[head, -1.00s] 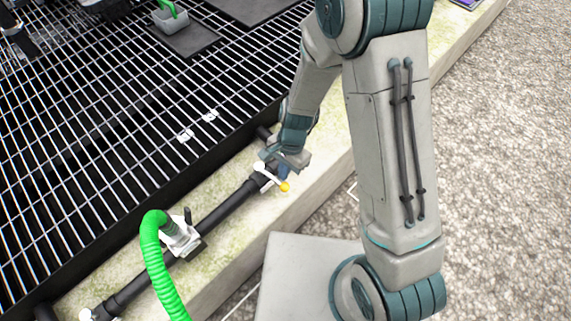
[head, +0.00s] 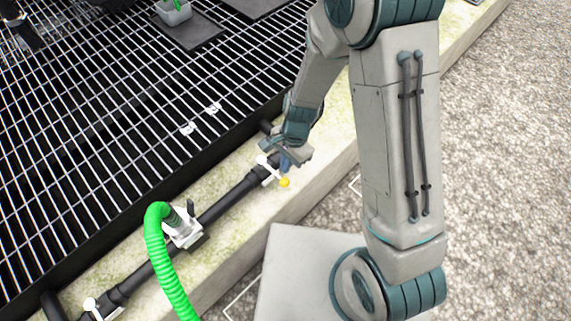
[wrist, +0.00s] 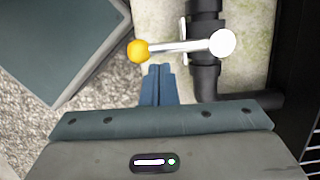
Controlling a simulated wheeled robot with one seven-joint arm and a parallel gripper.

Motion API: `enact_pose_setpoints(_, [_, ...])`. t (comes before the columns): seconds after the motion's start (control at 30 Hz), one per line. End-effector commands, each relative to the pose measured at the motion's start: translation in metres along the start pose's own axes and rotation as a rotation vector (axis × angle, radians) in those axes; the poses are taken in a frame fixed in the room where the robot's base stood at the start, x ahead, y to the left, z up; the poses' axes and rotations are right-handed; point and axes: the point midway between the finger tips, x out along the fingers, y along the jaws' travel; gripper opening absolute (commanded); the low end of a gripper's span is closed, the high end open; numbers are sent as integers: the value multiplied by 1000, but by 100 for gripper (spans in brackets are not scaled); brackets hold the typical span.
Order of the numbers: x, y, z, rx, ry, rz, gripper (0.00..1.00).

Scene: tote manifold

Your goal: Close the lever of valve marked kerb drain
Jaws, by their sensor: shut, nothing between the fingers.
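A valve lever (head: 272,172) with a yellow ball end (head: 284,182) and a white round end crosses the black pipe on the ledge. In the wrist view the lever (wrist: 185,46) lies across the pipe (wrist: 205,75), its yellow knob (wrist: 138,50) off to the pipe's left side. My gripper (wrist: 159,70) is shut and empty, its blue fingertips just short of the lever near the knob. I cannot tell whether they touch it. In the head view my gripper (head: 285,165) is beside the lever and partly covers the valve. No readable marking shows.
The black pipe (head: 228,203) runs along a pale kerb (head: 330,170), with a green hose (head: 160,255) on a middle fitting and another white-handled valve (head: 92,308) at lower left. A metal grating (head: 100,130) lies beyond. Gravel (head: 500,150) is on the right.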

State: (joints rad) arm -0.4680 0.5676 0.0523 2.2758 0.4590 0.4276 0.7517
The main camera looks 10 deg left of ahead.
Motion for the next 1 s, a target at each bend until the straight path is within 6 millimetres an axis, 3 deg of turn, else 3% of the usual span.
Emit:
enact_pose_setpoints(0.3, [-76,-1,1,-1,3,-4,0])
enact_pose_setpoints(0.5, [-110,0,0,-1,3,-3,0])
enact_pose_setpoints(0.7, [-124,0,0,1,1,-1,0])
enact_pose_setpoints(1.0, [-125,0,0,0,1,0,0])
